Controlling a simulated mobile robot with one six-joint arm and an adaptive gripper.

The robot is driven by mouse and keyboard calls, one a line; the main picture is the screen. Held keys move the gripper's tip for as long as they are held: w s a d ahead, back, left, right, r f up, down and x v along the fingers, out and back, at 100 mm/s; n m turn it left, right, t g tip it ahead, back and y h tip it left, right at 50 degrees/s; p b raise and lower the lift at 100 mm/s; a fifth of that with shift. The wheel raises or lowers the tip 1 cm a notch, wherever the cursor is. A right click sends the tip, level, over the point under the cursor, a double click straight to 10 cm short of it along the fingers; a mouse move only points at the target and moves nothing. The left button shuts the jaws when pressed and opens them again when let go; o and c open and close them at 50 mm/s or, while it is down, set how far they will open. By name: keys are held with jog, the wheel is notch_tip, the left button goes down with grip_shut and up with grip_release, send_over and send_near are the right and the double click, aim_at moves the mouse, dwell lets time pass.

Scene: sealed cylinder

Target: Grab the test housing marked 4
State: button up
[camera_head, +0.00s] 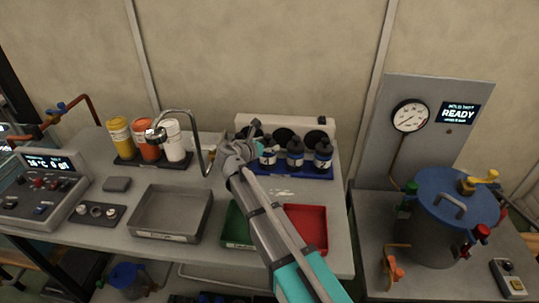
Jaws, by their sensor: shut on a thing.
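Several black cylindrical housings with white and blue labels stand in a blue tray (308,174) at the back of the bench. The middle housing (295,153) and the right housing (323,154) show clearly. My gripper (260,148) is at the left end of this row, shut on the left housing (268,157), which it partly covers. The labels are too small to read, so I cannot tell which housing is marked 4. I cannot tell whether the held housing still touches the tray.
A rack with black discs (285,137) stands behind the row. A tap (183,114) and yellow, orange and white bottles (146,141) are left. A grey basin (172,213), a green tray (236,226) and a red tray (306,227) lie in front. A blue-lidded vessel (450,200) stands right.

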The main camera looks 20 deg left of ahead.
jog(key=shift+r, duration=0.15)
notch_tip(320, 180, up, 3)
jog(key=p, duration=0.3)
jog(key=shift+f, duration=0.2)
jog(key=s+r+p, duration=1)
jog(key=s, duration=0.4)
jog(key=shift+d, duration=0.25)
